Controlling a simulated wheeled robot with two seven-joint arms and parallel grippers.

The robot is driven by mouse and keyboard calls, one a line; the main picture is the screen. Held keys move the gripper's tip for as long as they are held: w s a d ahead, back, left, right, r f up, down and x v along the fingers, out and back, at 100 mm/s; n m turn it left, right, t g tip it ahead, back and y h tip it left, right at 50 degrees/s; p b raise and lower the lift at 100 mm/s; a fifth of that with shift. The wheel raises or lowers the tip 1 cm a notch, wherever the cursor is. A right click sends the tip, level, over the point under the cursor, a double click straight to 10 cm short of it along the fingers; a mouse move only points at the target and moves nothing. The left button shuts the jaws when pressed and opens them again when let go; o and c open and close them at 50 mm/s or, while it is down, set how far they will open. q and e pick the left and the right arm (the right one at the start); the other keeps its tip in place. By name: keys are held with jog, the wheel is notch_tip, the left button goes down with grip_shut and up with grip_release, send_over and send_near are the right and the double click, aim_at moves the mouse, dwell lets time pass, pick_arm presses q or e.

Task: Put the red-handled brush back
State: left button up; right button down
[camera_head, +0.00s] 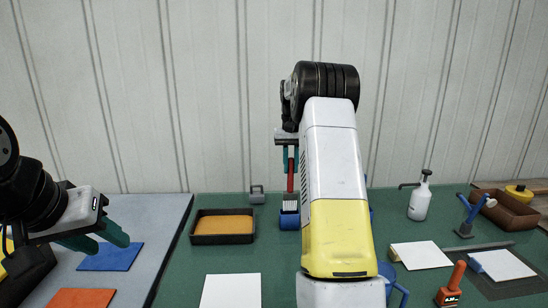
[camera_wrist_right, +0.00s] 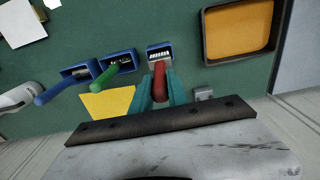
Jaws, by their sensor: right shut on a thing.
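My right gripper (camera_head: 290,158) is shut on the red handle of the brush (camera_head: 290,181), which stands about upright. In the right wrist view, the red handle (camera_wrist_right: 159,80) sits between the teal fingers (camera_wrist_right: 158,90). The brush's lower end is at a blue holder (camera_head: 290,217), also seen in the right wrist view (camera_wrist_right: 153,47), with pale bristles showing at its opening. I cannot tell how deep the brush sits. My left gripper (camera_head: 97,238) is open and empty over the grey table part at the left.
In the right wrist view, blue holders with a green-handled brush (camera_wrist_right: 104,80) and a blue-handled brush (camera_wrist_right: 55,92) stand beside it. A black tray with orange filling (camera_head: 222,239) is left of the holder. A white spray bottle (camera_head: 420,200) and brown tray (camera_head: 507,212) are right.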

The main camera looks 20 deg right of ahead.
aim_at(290, 193)
jog(key=shift+f, duration=2.95)
jog(key=shift+f, duration=0.6)
jog(key=c, duration=1.2)
grip_release()
jog(key=shift+r, duration=0.15)
